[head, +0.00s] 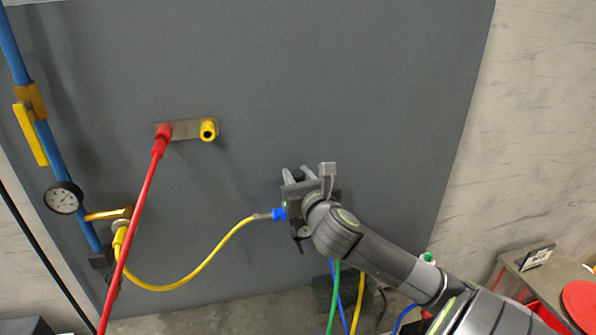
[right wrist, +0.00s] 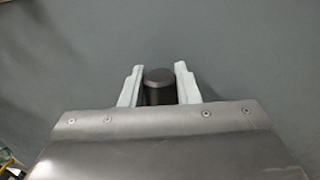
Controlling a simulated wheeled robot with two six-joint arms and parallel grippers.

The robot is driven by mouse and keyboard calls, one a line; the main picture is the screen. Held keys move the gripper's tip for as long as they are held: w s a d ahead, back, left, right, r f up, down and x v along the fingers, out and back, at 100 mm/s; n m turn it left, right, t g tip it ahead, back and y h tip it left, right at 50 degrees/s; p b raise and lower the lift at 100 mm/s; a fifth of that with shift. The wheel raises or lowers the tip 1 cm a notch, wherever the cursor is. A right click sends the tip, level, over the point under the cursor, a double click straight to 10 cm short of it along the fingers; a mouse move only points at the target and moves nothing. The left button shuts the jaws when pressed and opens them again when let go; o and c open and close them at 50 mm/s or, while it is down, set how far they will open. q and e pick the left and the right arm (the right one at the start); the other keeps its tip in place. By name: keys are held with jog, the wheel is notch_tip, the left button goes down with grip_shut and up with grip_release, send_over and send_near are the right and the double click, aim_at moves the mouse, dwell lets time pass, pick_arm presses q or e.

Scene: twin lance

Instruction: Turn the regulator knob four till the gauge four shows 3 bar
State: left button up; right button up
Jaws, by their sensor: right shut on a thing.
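My right gripper (head: 306,178) is at the grey panel, right of its middle. In the right wrist view its two pale fingers (right wrist: 158,80) stand on either side of a dark round knob (right wrist: 157,76), shut on it. I take this for regulator knob four, but no number is readable. In the head view the gripper and wrist hide the knob and most of the regulator. No gauge face shows beside it. My left gripper is not in view.
A yellow hose (head: 190,283) runs to a blue fitting (head: 279,214) just left of my right gripper. A red hose (head: 137,220) hangs from a bracket (head: 187,130) with a yellow port. Blue pipe (head: 58,160) stands left. A table (head: 512,262) is lower right. The upper panel is clear.

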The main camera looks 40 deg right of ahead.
dwell(0.3)
jog(key=o, duration=1)
jog(key=shift+w, duration=0.1)
jog(key=shift+c, duration=0.2)
